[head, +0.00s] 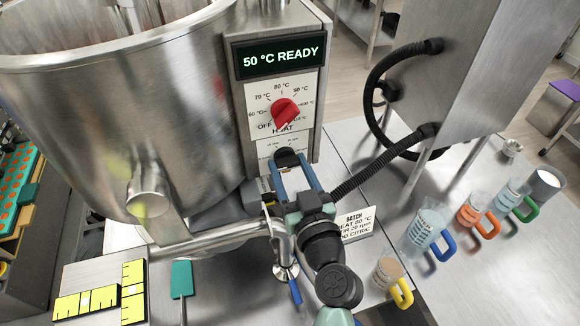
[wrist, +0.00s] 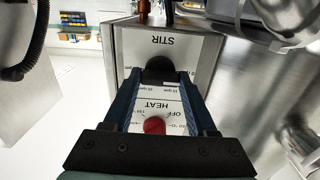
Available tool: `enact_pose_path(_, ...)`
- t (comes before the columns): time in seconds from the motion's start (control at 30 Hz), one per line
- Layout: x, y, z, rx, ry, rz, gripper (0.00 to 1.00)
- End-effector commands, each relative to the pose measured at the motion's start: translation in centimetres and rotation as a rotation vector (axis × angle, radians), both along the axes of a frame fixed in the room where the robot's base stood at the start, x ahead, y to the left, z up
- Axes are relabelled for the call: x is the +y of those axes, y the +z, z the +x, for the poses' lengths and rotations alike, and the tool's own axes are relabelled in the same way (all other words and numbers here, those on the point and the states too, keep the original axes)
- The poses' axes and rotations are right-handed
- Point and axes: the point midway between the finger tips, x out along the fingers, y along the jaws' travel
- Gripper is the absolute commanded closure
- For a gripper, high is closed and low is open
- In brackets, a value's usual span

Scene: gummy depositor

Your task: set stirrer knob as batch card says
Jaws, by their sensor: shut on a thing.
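The black stirrer knob (head: 287,157) is on the lower dial plate of the steel control box. My gripper (head: 292,172) is shut on it, one blue finger on each side. In the wrist view the black knob (wrist: 160,69) sits between my fingertips (wrist: 161,78), under the upside-down word STIR. Some rpm marks show beside it; the knob's pointer direction cannot be told. The batch card (head: 356,223) stands on the table at right of my gripper. It reads BATCH, a heat line of 50 °C and a line with 20 rpm; its left edge is hidden.
The red heat knob (head: 286,112) sits just above, under a display (head: 281,56) reading 50 °C READY. A steel kettle (head: 120,110) stands left, with a pipe below. A black hose (head: 385,165) runs at right. Several handled jugs, one with a blue handle (head: 424,232), stand at right.

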Motion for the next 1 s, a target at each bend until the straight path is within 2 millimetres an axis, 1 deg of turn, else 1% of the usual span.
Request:
enact_pose_path(0.03,0.00,-0.01,-0.01,0.000,0.000,0.000,0.94)
enact_pose_path(0.07,0.00,-0.01,-0.01,0.000,0.000,0.000,0.98)
enact_pose_path(0.27,-0.01,-0.04,-0.02,0.005,0.000,0.012,0.98)
enact_pose_path(0.47,-0.03,-0.14,-0.02,0.026,0.000,0.078,0.98)
enact_pose_path(0.67,-0.04,-0.16,-0.03,0.070,-0.001,0.214,0.98)
enact_pose_path(1.0,-0.05,-0.11,-0.02,0.168,-0.002,0.517,0.98)
